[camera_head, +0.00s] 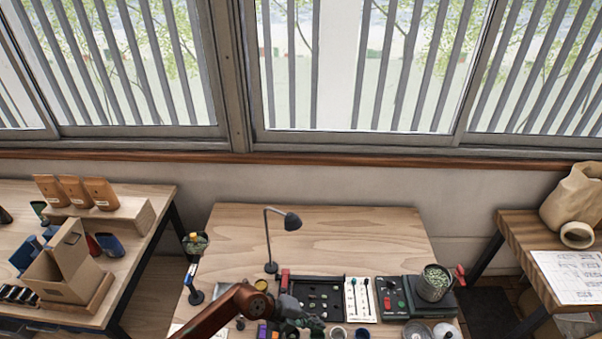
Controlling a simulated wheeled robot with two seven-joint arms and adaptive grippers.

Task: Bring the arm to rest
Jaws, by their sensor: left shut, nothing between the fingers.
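My left arm, reddish brown, comes in from the bottom left over the near part of the middle wooden table (330,228). My left gripper (312,321), dark grey, is shut and empty. It is at the front left corner of a black tray (338,284) holding small dark pieces, and hides part of that corner. Whether it touches anything below cannot be told. My right gripper is not in view.
Small jars line the front edge. The table's back is clear. A left table carries a cardboard box (68,268).

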